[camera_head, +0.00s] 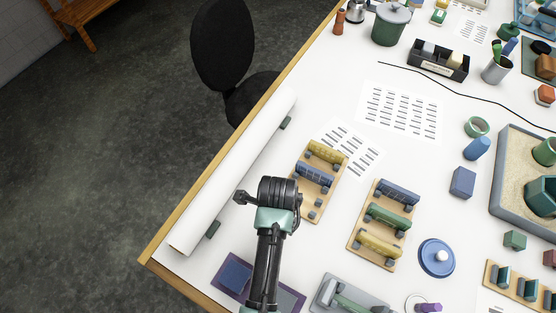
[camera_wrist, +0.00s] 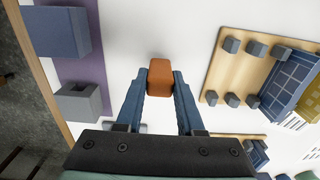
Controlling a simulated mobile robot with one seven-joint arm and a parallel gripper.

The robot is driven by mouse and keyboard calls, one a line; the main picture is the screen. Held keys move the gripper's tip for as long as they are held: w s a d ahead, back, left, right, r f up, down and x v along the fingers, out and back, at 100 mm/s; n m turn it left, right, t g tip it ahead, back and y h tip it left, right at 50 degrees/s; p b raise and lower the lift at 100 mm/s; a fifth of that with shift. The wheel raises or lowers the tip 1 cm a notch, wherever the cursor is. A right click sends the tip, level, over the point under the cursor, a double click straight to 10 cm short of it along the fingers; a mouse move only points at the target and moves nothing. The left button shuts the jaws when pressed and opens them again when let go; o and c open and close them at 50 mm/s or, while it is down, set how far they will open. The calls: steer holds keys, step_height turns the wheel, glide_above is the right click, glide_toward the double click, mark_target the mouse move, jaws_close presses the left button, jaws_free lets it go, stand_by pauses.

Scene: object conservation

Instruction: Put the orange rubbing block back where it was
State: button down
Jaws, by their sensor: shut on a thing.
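In the wrist view, the orange rubbing block (camera_wrist: 160,78) is between the tips of my gripper (camera_wrist: 160,88), which is shut on it. The block is over the white table, between a purple mat and a wooden rack; its height above the table is hard to tell. In the head view, my gripper (camera_head: 277,192) is at the left part of the table, beside the rack, and the block is hidden.
The purple mat (camera_wrist: 77,70) bears a blue block (camera_wrist: 60,32) and a grey hollow block (camera_wrist: 83,101). The wooden rack (camera_head: 310,207) holds yellow and blue rollers and has empty pegs. A second rack (camera_head: 357,243) stands to its right. A white roll (camera_head: 235,180) lies along the table edge.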

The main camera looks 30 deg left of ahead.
steer(key=shift+f, duration=0.45)
steer(key=shift+f, duration=0.1)
steer(key=c, duration=0.5)
jaws_free()
step_height(320, 180, up, 11)
steer(key=shift+r, duration=0.1)
steer(key=shift+r+p, duration=0.55)
steer(key=shift+p, duration=0.1)
